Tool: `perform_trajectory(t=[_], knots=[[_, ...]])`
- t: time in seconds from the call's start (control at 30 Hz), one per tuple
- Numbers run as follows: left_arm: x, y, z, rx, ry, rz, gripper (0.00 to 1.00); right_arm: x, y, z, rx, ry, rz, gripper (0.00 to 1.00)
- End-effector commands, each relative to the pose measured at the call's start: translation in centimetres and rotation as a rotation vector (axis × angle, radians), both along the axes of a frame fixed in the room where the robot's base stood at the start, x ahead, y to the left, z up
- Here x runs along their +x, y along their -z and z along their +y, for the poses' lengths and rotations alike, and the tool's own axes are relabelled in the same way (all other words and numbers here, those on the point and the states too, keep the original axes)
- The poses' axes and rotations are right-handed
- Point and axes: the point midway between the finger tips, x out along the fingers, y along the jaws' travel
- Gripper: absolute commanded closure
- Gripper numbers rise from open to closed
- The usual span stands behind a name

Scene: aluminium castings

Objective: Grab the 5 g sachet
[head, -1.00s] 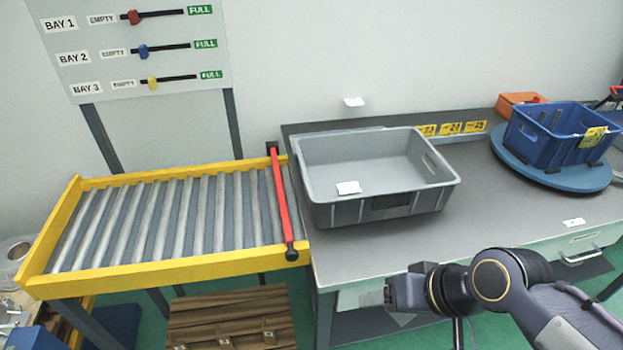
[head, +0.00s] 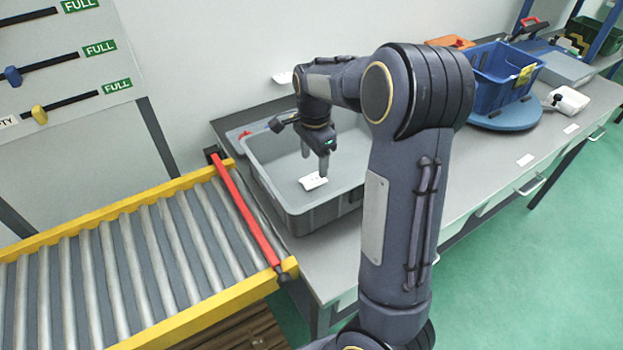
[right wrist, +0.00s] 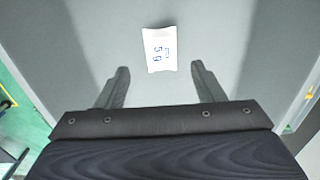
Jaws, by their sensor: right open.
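The sachet (head: 313,182) is a small white packet lying inside the grey bin (head: 282,214). In the right wrist view the sachet (right wrist: 160,49) is marked 5 g and lies on a flat grey surface. My right gripper (head: 314,166) points down into the bin, just above the sachet in the head view. In the right wrist view my right gripper (right wrist: 160,68) is open with nothing between its fingers. The sachet shows just beyond the gap between the fingertips, apart from both. My left gripper is not in view.
The bin walls surround the gripper. A roller conveyor (head: 130,245) with a red bar (head: 245,222) across its end adjoins the table on the left. A blue crate (head: 500,73) on a round blue turntable (head: 505,115) stands at the right. Small white labels lie along the table's front.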

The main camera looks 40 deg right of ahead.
Motion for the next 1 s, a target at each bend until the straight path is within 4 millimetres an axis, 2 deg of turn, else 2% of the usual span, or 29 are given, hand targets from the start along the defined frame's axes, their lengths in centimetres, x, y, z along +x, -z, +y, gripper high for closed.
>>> perform_trajectory(t=[0.33, 0.47, 0.67, 1.0], knots=[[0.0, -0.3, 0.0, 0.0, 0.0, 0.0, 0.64, 0.0, 4.8, 0.0, 0.002, -0.001, 0.003, 0.38], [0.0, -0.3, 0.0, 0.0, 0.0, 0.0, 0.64, 0.0, 5.6, 0.0, 0.002, -0.002, 0.0, 0.38], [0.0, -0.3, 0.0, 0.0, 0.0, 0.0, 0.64, 0.0, 5.7, 0.0, 0.002, -0.003, -0.001, 0.38], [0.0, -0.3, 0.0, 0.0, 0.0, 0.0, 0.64, 0.0, 5.6, 0.0, 0.002, -0.003, -0.001, 0.81]])
